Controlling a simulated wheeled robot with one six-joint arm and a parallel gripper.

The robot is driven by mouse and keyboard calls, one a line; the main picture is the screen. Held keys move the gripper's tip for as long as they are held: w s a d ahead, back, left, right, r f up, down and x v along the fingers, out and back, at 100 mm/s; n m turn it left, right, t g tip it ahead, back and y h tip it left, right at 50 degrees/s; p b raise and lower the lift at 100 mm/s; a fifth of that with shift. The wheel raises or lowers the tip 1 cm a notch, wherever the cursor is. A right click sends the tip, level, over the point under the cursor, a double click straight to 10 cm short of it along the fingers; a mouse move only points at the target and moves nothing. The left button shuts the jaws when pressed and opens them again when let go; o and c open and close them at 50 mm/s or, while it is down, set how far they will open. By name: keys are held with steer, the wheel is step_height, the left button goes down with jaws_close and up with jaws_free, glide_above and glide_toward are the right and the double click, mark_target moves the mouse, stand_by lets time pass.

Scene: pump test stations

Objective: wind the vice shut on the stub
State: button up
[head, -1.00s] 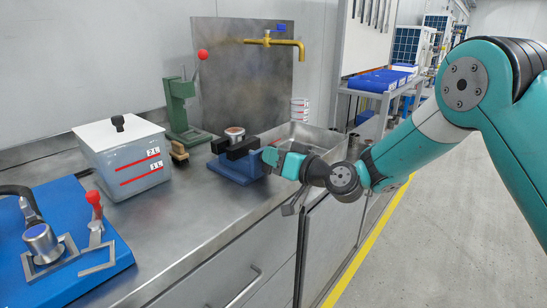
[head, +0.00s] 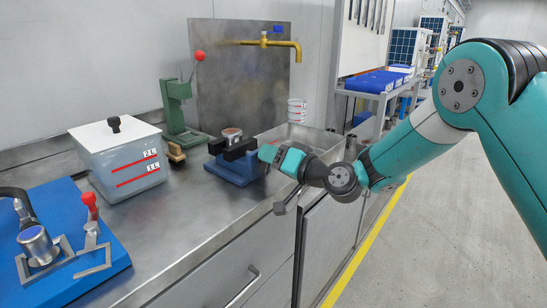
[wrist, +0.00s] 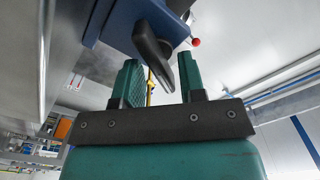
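The blue vice (head: 230,172) with black jaws (head: 240,150) stands on the steel bench. The stub (head: 231,134), a short metal piece with a reddish top, stands upright at the jaws; I cannot tell how tightly they meet it. My gripper (head: 262,152) is at the vice's right side, its tips partly hidden by the angle. In the wrist view, the gripper (wrist: 160,75) is open with two green fingers apart. The vice's dark handle (wrist: 152,45) reaches down between the fingertips, with clear gaps visible at its sides.
A green press (head: 178,105) with a red knob and a small brush (head: 176,153) stand behind left. A lidded container (head: 120,165) and a blue pump station (head: 60,270) are at left. A steel sink (head: 310,138) and brass tap (head: 270,43) are behind the gripper.

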steer(key=shift+d, duration=0.1)
steer(key=b+v, duration=0.5)
steer(key=v, duration=1.2)
steer(key=shift+s+f, duration=0.15)
steer(key=w+a+n+b, duration=0.1)
steer(key=w+a, duration=0.2)
steer(key=a, duration=0.1)
steer(key=w+a+n+b, duration=0.1)
steer(key=w+a+b, duration=0.1)
steer(key=w+a, duration=0.2)
steer(key=w+a+b, duration=0.2)
steer(key=w+a, duration=0.1)
steer(key=a, duration=0.3)
steer(key=shift+w+a+f+n, duration=0.2)
steer(key=shift+w+a+n, duration=0.1)
steer(key=shift+n, duration=0.1)
